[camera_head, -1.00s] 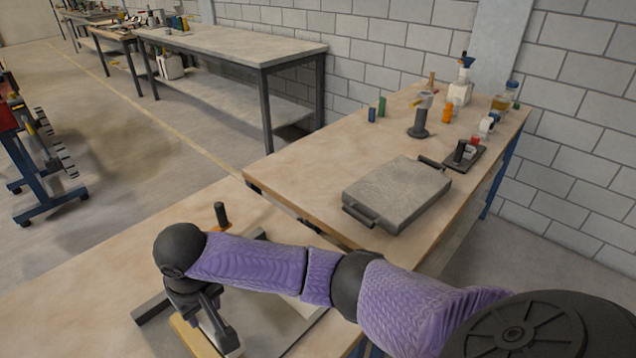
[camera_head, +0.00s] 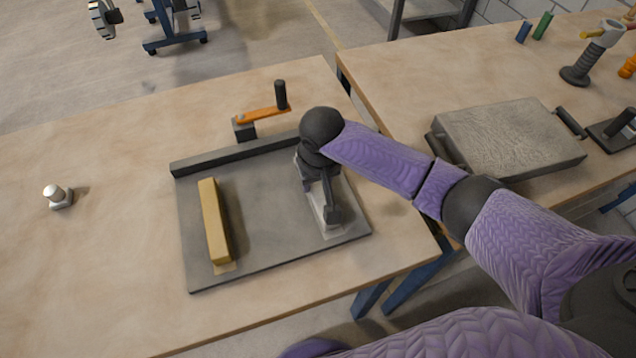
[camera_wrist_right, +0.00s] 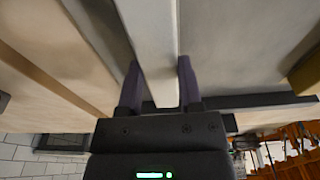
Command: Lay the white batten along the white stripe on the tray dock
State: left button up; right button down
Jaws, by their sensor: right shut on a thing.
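The tray dock (camera_head: 270,225) is a dark grey plate on the near table, with a raised bar along its far edge. My right gripper (camera_head: 325,190) is over its right part, shut on the white batten (camera_head: 323,208). In the right wrist view the batten (camera_wrist_right: 152,40) runs lengthwise between the fingers (camera_wrist_right: 158,82). A pale patch (camera_head: 334,234) shows at the batten's near end, perhaps the white stripe; the rest is hidden by the batten and gripper. I cannot tell whether the batten touches the plate. My left gripper is not in view.
A yellow batten (camera_head: 213,222) lies on the dock's left side. An orange-handled clamp (camera_head: 262,115) stands behind the bar. A small metal knob (camera_head: 57,196) stands on the table at left. A grey case (camera_head: 508,138) lies on the table to the right.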

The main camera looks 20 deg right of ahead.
aim_at(320, 191)
jog(key=shift+c, duration=1.3)
grip_release()
jog(key=shift+f, duration=0.15)
notch_tip(320, 191, up, 12)
jog(key=s+p, duration=0.1)
jog(key=p, duration=0.4)
jog(key=shift+s+p, duration=0.35)
jog(key=shift+s, duration=0.05)
